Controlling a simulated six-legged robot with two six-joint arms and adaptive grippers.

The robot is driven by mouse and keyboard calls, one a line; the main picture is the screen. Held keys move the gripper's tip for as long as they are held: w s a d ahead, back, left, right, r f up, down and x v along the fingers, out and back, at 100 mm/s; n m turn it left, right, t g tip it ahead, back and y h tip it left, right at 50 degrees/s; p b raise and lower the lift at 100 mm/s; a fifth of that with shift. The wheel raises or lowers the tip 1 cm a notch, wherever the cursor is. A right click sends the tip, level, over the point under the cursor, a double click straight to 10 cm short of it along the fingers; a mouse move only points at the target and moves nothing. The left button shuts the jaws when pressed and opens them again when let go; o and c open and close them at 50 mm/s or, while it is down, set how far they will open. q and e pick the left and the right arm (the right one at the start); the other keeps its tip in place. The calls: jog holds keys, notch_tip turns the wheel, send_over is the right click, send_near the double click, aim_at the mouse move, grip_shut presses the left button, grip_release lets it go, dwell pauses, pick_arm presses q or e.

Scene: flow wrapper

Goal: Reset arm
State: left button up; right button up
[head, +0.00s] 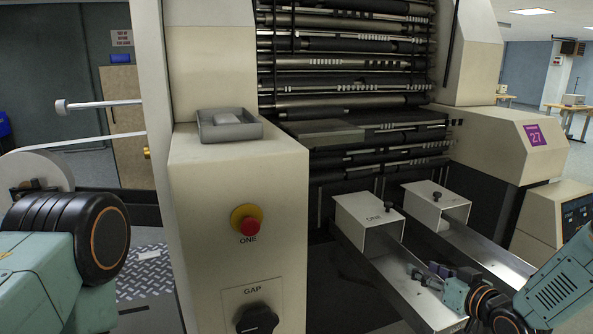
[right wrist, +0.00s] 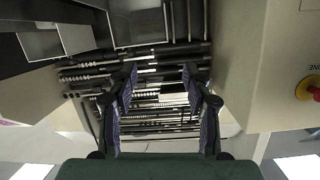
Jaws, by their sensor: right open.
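A cream machine column carries a red button (head: 249,226), a black GAP knob (head: 257,319) and a grey tray (head: 229,133) with a pale item. Two metal chutes (head: 405,290) slope toward me at the right. A white roll (head: 38,172) stands at the left.

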jog(key=s+a+f+m+g+h, duration=0.1)
jog(key=s+a+f+g, duration=0.2)
jog(key=s+f, duration=0.55)
jog(key=s+a+f+m+g+h, duration=0.1)
jog(key=s+a+f+g, duration=0.25)
jog(key=s+f, duration=0.5)
jog(key=s+f+g+h, duration=0.3)
jog(key=s+g, duration=0.5)
jog(key=s, duration=1.9)
notch_tip(320, 180, down, 11)
jog(key=b, duration=1)
jog(key=shift+s, duration=0.2)
